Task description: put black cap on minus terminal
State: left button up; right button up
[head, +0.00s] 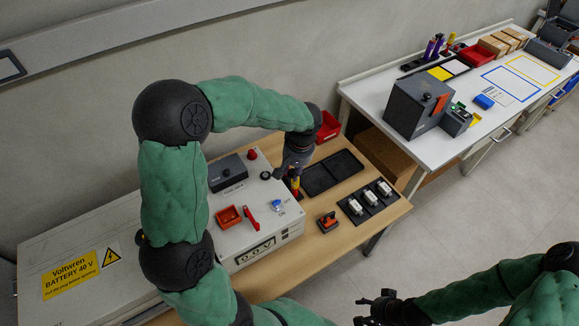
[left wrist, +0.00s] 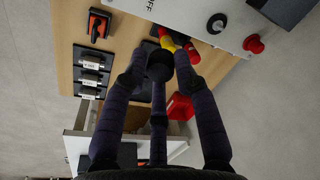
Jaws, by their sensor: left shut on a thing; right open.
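My left gripper (head: 292,165) is over the right back edge of the pale battery box (head: 172,225). In the left wrist view its fingers (left wrist: 160,75) are closed around a dark round piece, the black cap (left wrist: 160,66). The cap is hidden by the hand in the head view. A red and yellow thing (left wrist: 190,51) is just beyond the cap; it also shows below the gripper in the head view (head: 296,187). I cannot tell which part is the minus terminal. My right gripper (head: 375,306) is open and empty over the floor, at the bottom.
On the wooden table are a black tray (head: 332,172), an orange switch (head: 328,221) and a red bin (head: 328,127).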

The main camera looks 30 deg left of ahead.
aim_at(265, 174)
pick_arm(q)
jog(key=w+a+f+n+h+p, duration=0.1)
jog(key=a+n+p, duration=0.1)
jog(key=a, duration=0.2)
jog(key=w+a+f+n+g+h+p, duration=0.1)
jog(key=a+f, duration=0.1)
jog(key=a, duration=0.3)
jog(key=w+a+f+n+h+p, duration=0.1)
jog(key=a+n+p, duration=0.1)
jog(key=a, duration=0.2)
jog(key=shift+a+f+n+h+p, duration=0.2)
jog(key=shift+f+n+h+p, duration=0.1)
jog(key=shift+f, duration=0.1)
notch_tip(265, 174, down, 4)
jog(key=b, duration=0.3)
jog(key=shift+a, duration=0.15)
jog(key=shift+w+r, duration=0.1)
jog(key=shift+r, duration=0.1)
jog(key=shift+f, duration=0.4)
jog(key=shift+f+b, duration=0.55)
jog(key=shift+f, duration=0.9)
jog(key=shift+f, duration=0.15)
